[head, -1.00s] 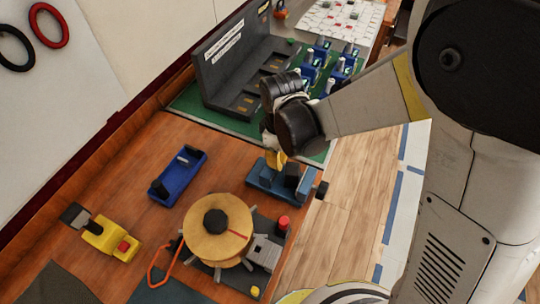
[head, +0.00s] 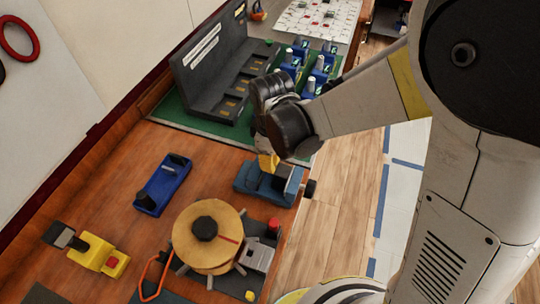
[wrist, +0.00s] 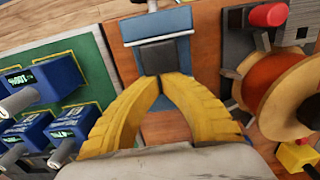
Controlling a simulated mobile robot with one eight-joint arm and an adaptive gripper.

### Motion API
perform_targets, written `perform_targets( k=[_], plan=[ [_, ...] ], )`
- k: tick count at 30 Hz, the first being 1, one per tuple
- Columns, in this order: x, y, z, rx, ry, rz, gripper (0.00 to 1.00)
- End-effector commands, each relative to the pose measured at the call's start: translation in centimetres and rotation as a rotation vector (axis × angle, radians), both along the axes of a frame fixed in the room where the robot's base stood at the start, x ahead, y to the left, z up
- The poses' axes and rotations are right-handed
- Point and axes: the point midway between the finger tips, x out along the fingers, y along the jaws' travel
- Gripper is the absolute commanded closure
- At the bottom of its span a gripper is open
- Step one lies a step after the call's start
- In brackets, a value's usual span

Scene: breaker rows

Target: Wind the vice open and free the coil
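The blue vice (head: 250,180) stands on the wooden bench, with a dark handle end (head: 309,187) sticking out at its right. In the wrist view the vice (wrist: 190,25) lies ahead, with a dark block (wrist: 160,55) in its jaw area. I cannot tell if that block is the coil or a jaw. My gripper (head: 267,163) is over the vice's back side. In the wrist view its yellow fingers (wrist: 163,80) meet at the tips beside the dark block, with nothing visible between them. Contact with the vice cannot be told.
A round wooden drum (head: 207,237) with a red button (head: 273,225) beside it stands in front. A blue tool (head: 162,184) and a yellow box with a red button (head: 98,252) lie left. Behind are a grey breaker rack (head: 215,75) and several blue breakers (head: 290,65).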

Motion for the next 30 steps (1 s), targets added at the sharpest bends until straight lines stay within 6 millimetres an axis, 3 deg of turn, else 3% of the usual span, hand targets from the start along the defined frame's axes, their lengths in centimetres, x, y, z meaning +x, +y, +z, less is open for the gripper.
perform_targets(
  k=[12,18,23,27,30],
  plan=[
    [0.0,0.1,8.4,0.000,0.000,0.000,1.00],
    [0.1,0.2,11.0,0.001,0.000,0.002,1.00],
    [0.7,2.9,11.4,0.001,0.000,0.069,1.00],
    [1.0,5.1,10.3,0.001,0.000,0.129,1.00],
    [1.0,5.5,9.1,0.001,0.000,0.141,1.00]
  ],
)
